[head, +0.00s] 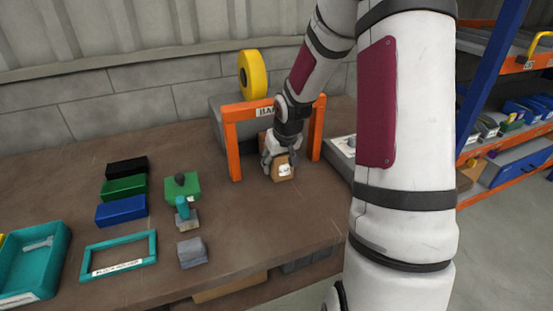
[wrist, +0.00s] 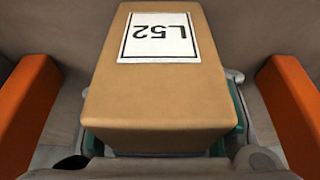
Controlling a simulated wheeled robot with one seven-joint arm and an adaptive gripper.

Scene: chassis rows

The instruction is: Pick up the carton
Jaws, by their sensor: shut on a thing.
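The carton (head: 282,172) is a small tan box with a white label. It is at my gripper (head: 274,158) in the head view, under the orange arch on the workbench. In the wrist view the carton (wrist: 160,95) fills the middle, its label reading "L52" upside down. My gripper (wrist: 160,145) is shut on the carton, with the fingers largely hidden beneath and beside it. Whether the carton touches the bench is hard to tell.
The orange arch (head: 231,148) stands around my gripper, with posts on both sides. A yellow reel (head: 252,74) is behind it. Blue, green and black blocks, a teal frame (head: 87,263) and a teal bin (head: 58,262) lie left. Bare bench lies in front.

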